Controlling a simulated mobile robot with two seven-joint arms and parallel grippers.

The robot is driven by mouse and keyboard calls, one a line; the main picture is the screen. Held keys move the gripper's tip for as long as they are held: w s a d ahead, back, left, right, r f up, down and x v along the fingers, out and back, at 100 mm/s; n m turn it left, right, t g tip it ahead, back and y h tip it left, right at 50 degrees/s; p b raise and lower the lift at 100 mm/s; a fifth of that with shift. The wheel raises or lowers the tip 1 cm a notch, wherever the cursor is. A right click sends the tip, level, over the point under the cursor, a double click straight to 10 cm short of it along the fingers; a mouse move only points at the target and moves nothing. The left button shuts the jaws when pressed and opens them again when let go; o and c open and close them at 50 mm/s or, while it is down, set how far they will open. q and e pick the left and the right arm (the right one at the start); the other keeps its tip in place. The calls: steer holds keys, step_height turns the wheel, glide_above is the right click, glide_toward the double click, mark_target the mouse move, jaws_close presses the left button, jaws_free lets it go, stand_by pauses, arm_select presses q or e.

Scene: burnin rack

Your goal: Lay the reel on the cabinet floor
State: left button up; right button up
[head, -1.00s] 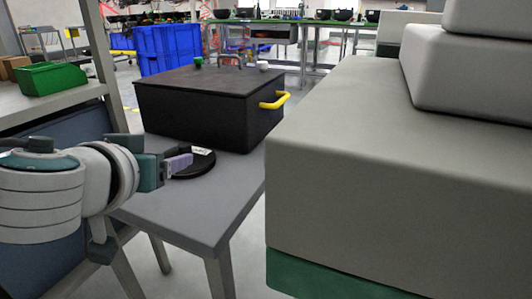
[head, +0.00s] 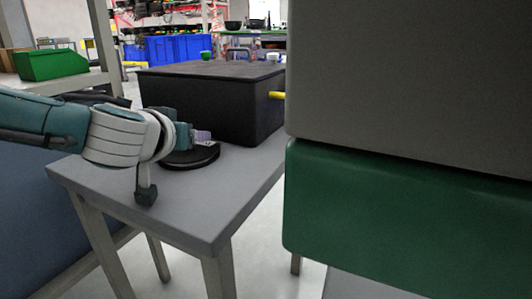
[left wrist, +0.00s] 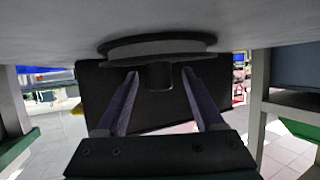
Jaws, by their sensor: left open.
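The reel (head: 188,160) is a flat black disc lying on the grey table in the head view. In the left wrist view the reel (left wrist: 155,48) shows upside down, with a pale band between dark rims and a dark central hub (left wrist: 160,78). My left gripper (head: 204,136) is at the reel in the head view. In the left wrist view its two purple fingers (left wrist: 160,73) are open, one on each side of the hub, with gaps visible. My right gripper is not in view. No cabinet floor can be made out.
A closed black box (head: 215,105) with a yellow handle (head: 277,95) stands on the table (head: 200,207) just behind the reel. A shelf with a green bin (head: 52,64) is at the left. A large grey and green body blocks the right side. The table's front is clear.

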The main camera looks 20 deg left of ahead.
arm_select(q)
steer(key=shift+c, duration=0.2)
jaws_close()
stand_by(0.4)
